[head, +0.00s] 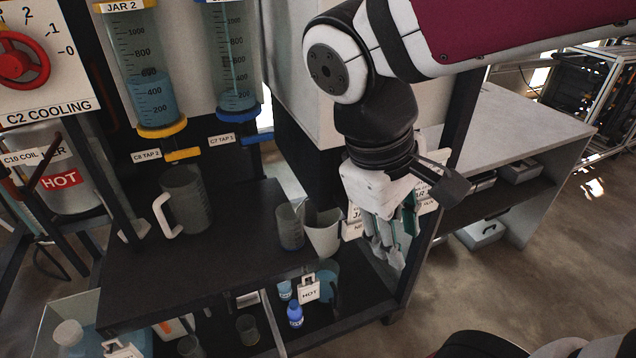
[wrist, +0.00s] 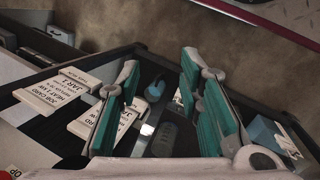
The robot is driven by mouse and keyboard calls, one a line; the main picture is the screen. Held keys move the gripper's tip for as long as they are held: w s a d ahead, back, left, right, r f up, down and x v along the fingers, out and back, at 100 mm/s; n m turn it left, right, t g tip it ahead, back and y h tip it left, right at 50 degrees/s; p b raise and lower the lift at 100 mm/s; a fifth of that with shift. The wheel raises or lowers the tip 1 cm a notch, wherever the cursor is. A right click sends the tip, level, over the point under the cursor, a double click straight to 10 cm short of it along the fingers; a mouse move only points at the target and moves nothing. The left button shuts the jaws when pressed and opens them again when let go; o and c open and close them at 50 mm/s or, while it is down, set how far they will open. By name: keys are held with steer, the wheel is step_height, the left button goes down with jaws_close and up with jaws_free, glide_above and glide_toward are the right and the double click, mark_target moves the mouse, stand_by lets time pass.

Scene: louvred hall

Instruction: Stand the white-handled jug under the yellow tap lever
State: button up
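The white-handled jug (head: 191,196) is a grey see-through jug. It stands upright on the dark counter (head: 225,262) at the left of the head view, its white handle to the left. The yellow tap lever (head: 182,154) is just above the jug's mouth in the picture, below jar 2 (head: 152,88); the exact depth between them is hard to tell. My gripper (head: 388,258) is well to the right of the jug, near the counter's right end. In the wrist view my gripper (wrist: 160,68) has its teal-padded fingers apart, with nothing held between them.
A blue tap lever (head: 254,140) is right of the yellow one. A small beaker (head: 290,228) and a pale jug (head: 324,232) stand at the counter's right end. White cards (wrist: 66,92) lie near my fingers.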

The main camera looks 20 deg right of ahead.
steer(key=s+a+m+t+y, duration=0.1)
steer(key=s+a+m+y, duration=0.2)
steer(key=s, duration=0.4)
steer(key=shift+s+a+r+m+t, duration=0.3)
steer(key=shift+a+r+t, duration=0.1)
steer(key=shift+a, duration=0.15)
steer(key=shift+o, duration=0.2)
steer(key=shift+w, duration=0.1)
stand_by(0.4)
